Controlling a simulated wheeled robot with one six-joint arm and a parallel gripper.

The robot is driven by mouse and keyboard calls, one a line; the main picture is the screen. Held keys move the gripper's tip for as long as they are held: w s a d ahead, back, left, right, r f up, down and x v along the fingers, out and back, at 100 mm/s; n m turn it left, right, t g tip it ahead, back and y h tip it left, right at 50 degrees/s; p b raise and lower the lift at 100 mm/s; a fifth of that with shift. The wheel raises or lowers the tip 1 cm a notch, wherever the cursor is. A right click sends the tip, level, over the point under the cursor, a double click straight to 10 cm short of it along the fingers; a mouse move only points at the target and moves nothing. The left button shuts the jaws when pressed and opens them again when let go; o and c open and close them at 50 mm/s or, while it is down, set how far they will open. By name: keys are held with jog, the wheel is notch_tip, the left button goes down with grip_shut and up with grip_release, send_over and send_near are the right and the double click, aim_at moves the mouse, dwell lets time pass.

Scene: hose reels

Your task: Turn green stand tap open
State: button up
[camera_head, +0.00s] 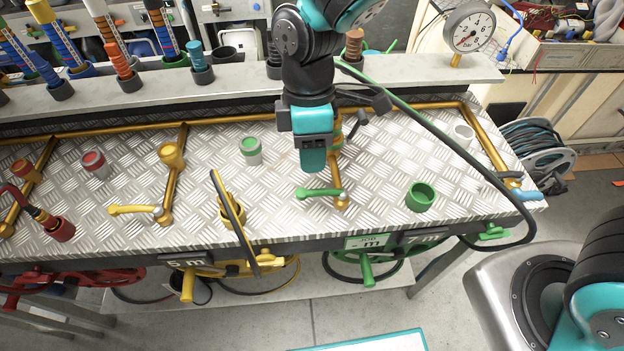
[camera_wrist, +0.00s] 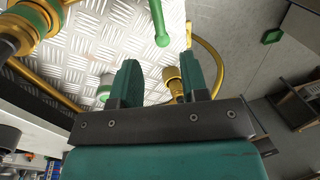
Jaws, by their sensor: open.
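The green stand tap has a green lever handle (camera_head: 320,193) on a brass pipe, pointing left in the head view. In the wrist view the lever (camera_wrist: 121,15) shows near the top, with its knob end beyond the fingertips. My gripper (camera_head: 313,165) hangs over the metal bench just above and behind the lever in the head view. In the wrist view its two green fingers (camera_wrist: 160,70) are apart, with nothing held between them. The fingers appear clear of the lever. The tap's pivot is not clearly visible in the wrist view.
A brass stand pipe with a hose coupling (camera_wrist: 35,25) stands close beside my gripper. A green hose (camera_head: 430,135) runs right. A yellow lever (camera_head: 132,209), a yellow coupling (camera_head: 232,212), a green-topped cap (camera_head: 251,150) and a green cup (camera_head: 420,197) stand on the bench.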

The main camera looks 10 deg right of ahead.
aim_at(312, 191)
jog(key=f, duration=0.2)
jog(key=s+f, duration=0.1)
jog(key=f, duration=0.4)
jog(key=shift+s+f+p, duration=0.25)
jog(key=shift+f+p, duration=0.05)
jog(key=shift+p, duration=0.1)
grip_shut()
